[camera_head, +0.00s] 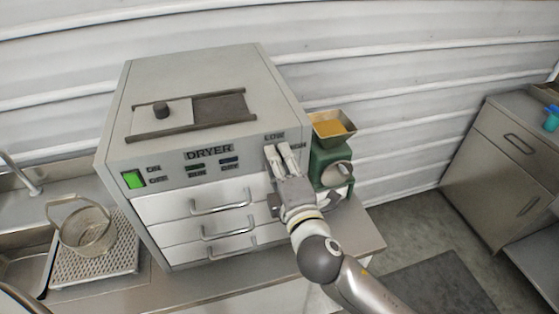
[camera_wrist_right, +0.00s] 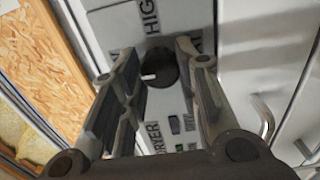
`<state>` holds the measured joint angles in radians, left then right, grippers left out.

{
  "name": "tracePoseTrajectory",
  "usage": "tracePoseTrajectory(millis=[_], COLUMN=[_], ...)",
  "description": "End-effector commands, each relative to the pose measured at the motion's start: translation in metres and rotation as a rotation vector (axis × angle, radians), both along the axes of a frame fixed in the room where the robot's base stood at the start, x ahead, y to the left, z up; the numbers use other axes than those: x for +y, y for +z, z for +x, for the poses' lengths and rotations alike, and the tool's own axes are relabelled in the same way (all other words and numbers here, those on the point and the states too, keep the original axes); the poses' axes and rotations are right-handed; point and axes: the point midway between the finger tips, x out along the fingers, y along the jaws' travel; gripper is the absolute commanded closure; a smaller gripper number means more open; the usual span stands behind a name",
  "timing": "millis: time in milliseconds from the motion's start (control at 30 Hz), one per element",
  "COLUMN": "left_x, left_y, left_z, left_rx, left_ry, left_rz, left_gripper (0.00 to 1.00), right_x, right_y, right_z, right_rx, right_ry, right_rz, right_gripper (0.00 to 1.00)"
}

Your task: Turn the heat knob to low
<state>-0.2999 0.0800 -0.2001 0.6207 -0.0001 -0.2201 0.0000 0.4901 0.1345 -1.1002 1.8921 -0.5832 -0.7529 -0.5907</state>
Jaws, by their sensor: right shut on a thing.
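The grey dryer (camera_head: 190,80) stands on the counter, its front panel lettered DRYER. A white mark on the knob points left in that view, towards none of the lettering I can read clearly. The HIGH label (camera_wrist_right: 150,15) is above the knob there. My left gripper is not in view.
A green machine (camera_head: 328,163) with a yellow-filled tray stands close right of the dryer. A green lit switch (camera_head: 133,180) is on the panel's left. Drawer handles (camera_head: 221,203) stick out below.

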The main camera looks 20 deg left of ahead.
Motion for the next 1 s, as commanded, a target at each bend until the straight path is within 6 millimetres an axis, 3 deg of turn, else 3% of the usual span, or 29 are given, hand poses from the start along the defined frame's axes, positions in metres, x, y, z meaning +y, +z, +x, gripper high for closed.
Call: tracePoseTrajectory(millis=[433, 467, 633, 1000], left_x=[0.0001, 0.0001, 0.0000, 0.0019], left_y=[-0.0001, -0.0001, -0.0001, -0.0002], left_z=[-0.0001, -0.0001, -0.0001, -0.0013], left_rx=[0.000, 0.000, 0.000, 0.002], left_ry=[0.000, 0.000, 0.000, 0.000], left_rz=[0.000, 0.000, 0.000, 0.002], left_gripper=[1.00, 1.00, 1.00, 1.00], right_x=[0.0000, 0.0000, -0.0001, -0.0015], right_y=[-0.0006, -0.0007, -0.0005, -0.0004], right_z=[0.0000, 0.0000, 0.0001, -0.0022], right_rx=[-0.006, -0.006, -0.006, -0.005], right_ry=[0.000, 0.000, 0.000, 0.000], right_rz=[-0.011, -0.011, -0.011, -0.010], right_gripper=[0.94, 0.69, 0.47, 0.47])
